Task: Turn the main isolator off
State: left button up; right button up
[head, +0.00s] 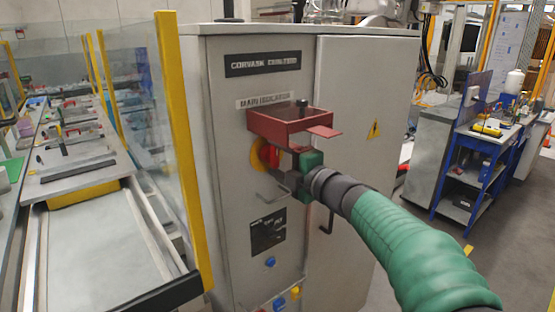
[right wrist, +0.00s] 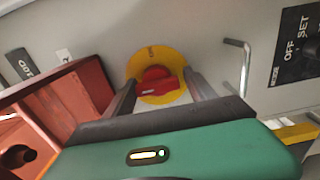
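The main isolator is a red rotary knob (right wrist: 158,84) on a round yellow plate (right wrist: 150,56), fixed to the front of a grey cabinet. In the head view the knob (head: 269,154) is partly hidden behind my right gripper (head: 276,168). In the right wrist view my right gripper (right wrist: 160,80) points at the plate. Its two dark fingers are apart, one on each side of the knob, with yellow plate showing between knob and fingers. I cannot tell how deep the fingertips reach. My left gripper is not in view.
A red open box (head: 290,125) juts from the cabinet (head: 345,80) just above the knob, close beside my gripper. A bent metal handle (right wrist: 240,65) is on the other side. A yellow-edged clear guard (head: 150,120) stands left. A blue bench (head: 478,150) is at right.

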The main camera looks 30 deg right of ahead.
jog(key=shift+s+r, duration=0.1)
jog(key=shift+s, duration=0.2)
jog(key=s+d+p, duration=0.1)
jog(key=s+p, duration=0.2)
jog(key=s, duration=1.3)
jog(key=shift+d, duration=0.2)
